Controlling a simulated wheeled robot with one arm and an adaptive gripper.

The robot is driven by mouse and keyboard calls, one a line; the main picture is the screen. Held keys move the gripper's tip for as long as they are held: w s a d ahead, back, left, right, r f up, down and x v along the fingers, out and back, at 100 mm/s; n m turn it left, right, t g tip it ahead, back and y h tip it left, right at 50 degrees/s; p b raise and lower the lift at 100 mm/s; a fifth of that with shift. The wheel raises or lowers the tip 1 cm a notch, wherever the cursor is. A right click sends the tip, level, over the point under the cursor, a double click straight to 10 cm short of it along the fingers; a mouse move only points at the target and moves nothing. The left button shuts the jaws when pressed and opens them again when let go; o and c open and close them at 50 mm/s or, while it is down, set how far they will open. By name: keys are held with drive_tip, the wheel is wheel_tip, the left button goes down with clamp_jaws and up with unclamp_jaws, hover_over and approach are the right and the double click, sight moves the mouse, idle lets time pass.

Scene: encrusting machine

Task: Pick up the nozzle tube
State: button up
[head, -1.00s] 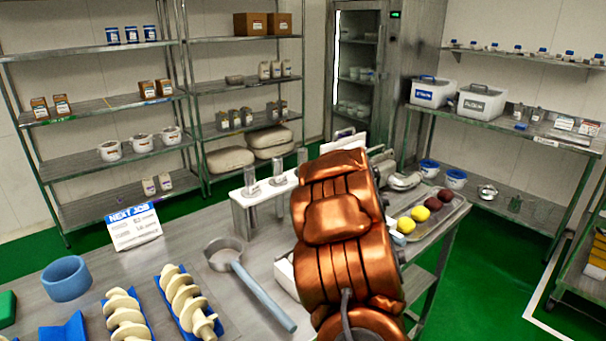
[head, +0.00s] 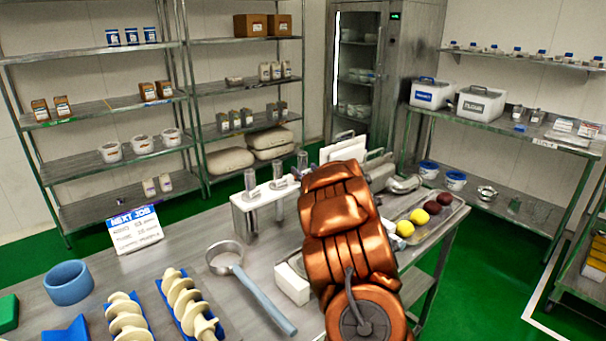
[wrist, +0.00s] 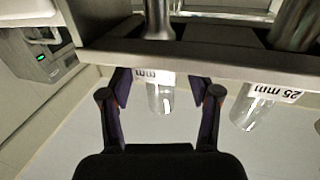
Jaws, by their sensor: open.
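Several clear nozzle tubes stand upright in a small rack (head: 243,203) on the table. A left tube (head: 250,180) and a middle tube (head: 278,171) show in the head view, with another close to my arm. In the wrist view one clear tube (wrist: 160,98) lies between the fingers of my gripper (wrist: 160,84), its label ending in "mm" partly hidden. My gripper is open, with a finger on each side of this tube and visible gaps. A second tube (wrist: 250,108), beside a "25 mm" label, is outside the right finger. My arm hides the gripper in the head view.
The rack's edge (wrist: 200,64) runs close to the fingertips. A ring-ended tool (head: 262,298), a white block (head: 292,283), a "NEXT JOB" sign (head: 135,230) and cream augers (head: 187,300) lie nearby. A tray (head: 440,222) with coloured balls is right of my arm.

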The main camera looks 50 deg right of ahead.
drive_tip(key=shift+x, duration=0.9)
drive_tip(key=shift+r, duration=0.1)
clamp_jaws()
